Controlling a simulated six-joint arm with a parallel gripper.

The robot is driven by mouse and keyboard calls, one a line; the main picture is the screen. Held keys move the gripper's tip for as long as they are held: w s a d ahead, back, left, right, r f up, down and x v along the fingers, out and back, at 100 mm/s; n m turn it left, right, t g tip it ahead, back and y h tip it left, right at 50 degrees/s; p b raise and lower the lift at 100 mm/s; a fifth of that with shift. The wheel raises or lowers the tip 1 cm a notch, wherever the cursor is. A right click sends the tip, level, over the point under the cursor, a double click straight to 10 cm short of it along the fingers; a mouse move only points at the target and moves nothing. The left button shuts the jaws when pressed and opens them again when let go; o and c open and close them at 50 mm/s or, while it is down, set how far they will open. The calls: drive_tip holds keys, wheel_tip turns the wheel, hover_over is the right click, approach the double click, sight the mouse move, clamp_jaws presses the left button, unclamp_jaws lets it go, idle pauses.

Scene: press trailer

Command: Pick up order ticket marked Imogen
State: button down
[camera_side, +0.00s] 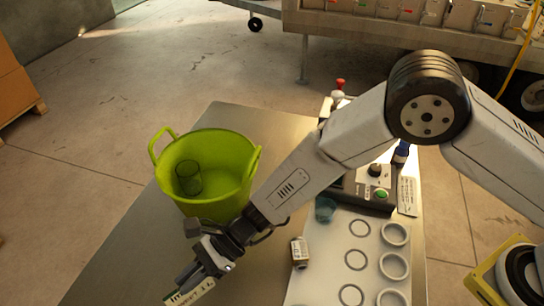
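A cream ticket (192,291) with dark lettering that seems to begin "Im" shows at the bottom edge, left of centre. The rest of the lettering is too small and partly covered to read. My gripper (194,281) points down at the ticket, its dark fingers against or just over it. The fingers hide part of the ticket. I cannot tell whether they are closed on it or whether it rests on the table.
A small labelled bottle (299,253), several white rings (394,266) and a control box (372,190) are to the right. A trailer (400,32) stands behind.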

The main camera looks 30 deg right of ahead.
idle(0.3)
drive_tip(key=shift+r, duration=0.65)
wheel_tip(320, 180, up, 2)
drive_tip(key=s+d+r, duration=0.9)
drive_tip(key=d, duration=0.1)
drive_tip(key=shift+s+d+r, duration=0.15)
drive_tip(key=shift+s+r, duration=0.1)
drive_tip(key=shift+r, duration=0.05)
idle(0.4)
